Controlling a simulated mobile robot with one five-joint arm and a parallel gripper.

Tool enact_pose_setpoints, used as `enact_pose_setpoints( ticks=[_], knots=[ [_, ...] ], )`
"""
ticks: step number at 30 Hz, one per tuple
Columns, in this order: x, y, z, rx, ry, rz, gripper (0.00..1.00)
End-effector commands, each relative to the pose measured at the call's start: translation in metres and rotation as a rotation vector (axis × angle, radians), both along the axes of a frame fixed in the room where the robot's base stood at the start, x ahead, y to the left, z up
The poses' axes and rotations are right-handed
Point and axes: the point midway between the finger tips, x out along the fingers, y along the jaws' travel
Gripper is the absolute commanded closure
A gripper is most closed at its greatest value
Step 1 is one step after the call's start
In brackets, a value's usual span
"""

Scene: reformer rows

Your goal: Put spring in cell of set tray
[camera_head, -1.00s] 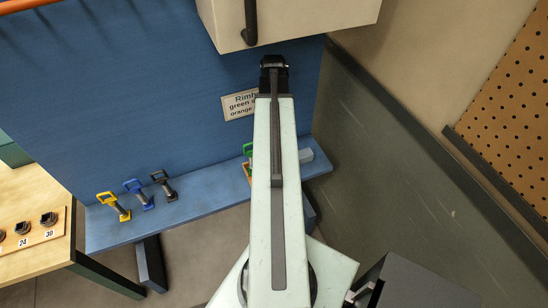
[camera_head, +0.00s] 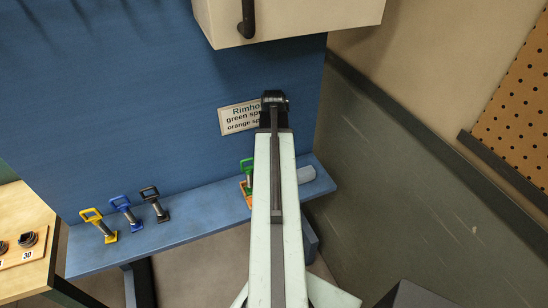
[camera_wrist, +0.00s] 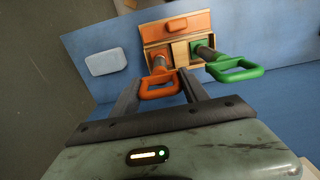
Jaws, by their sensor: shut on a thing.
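The set tray (camera_wrist: 160,31), orange and tan with cells, stands on the blue shelf in the wrist view. My gripper (camera_wrist: 160,92) is shut on the orange spring (camera_wrist: 160,86), its loop handle between the two dark fingers. The orange spring's grey shaft points to the tray's left cell; I cannot tell how deep it sits. The green spring (camera_wrist: 235,69) stands in the cell on the right, its handle clear of my fingers. In the head view the green spring (camera_head: 246,167) shows beside my arm, which hides my gripper.
Yellow (camera_head: 100,225), blue (camera_head: 127,213) and black (camera_head: 154,203) springs stand on the shelf (camera_head: 190,224) to the left. A pale block (camera_wrist: 107,60) lies beside the tray. A sign (camera_head: 240,117) hangs on the blue panel, below a cream cabinet (camera_head: 290,18).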

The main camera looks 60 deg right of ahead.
Motion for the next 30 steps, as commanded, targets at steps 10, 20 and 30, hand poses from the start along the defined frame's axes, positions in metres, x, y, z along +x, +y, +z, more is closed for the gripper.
enact_pose_setpoints(
  ticks=[10,20,30],
  knots=[
    [0.0,0.0,-0.002,0.0,0.0,-0.001,0.26],
    [-0.001,-0.001,0.013,0.0,0.0,-0.002,0.26],
    [-0.001,-0.001,0.086,0.0,0.0,-0.002,0.26]
  ],
)
